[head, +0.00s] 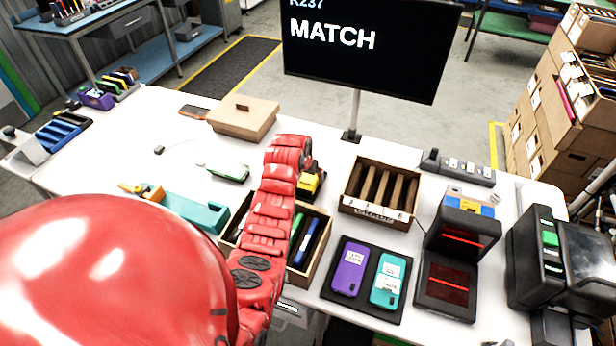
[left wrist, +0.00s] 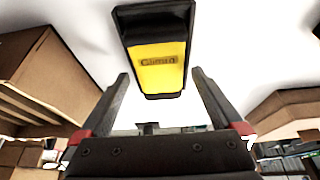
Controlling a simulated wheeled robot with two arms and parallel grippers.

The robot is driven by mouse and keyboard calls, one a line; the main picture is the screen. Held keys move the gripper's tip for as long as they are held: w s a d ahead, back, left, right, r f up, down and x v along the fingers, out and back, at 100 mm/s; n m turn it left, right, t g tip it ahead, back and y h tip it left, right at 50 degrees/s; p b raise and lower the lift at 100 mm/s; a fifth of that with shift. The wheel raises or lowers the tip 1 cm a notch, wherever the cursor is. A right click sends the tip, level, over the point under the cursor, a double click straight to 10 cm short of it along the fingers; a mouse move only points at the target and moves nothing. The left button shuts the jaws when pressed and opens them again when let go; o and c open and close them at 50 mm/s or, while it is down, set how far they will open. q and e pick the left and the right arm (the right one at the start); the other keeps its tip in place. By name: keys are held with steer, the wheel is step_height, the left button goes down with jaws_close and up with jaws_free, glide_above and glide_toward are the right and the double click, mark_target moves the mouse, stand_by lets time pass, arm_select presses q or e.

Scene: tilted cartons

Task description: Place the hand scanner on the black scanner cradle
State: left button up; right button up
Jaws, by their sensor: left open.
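A yellow and black device (head: 311,183), which looks like the hand scanner, shows just right of my red left arm in the head view. In the left wrist view the yellow and black device (left wrist: 158,68) has a dark label on its yellow face and a black frame. My left gripper (left wrist: 160,75) is open, its two black fingers apart on either side of the device's lower end in the picture. The device is not clamped. In the head view my arm hides the gripper's fingers. I cannot clearly make out the black scanner cradle. My right gripper is not in view.
A slotted wooden box (head: 378,195), a black tray (head: 338,281) with purple and teal phones, and a black stand with red lights (head: 447,285) are to the right. A cardboard box (head: 243,117) and monitor (head: 370,50) stand behind.

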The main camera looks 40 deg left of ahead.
arm_select(q)
steer(key=v, duration=1.2)
steer(key=shift+b, duration=0.45)
steer(key=shift+f, duration=0.15)
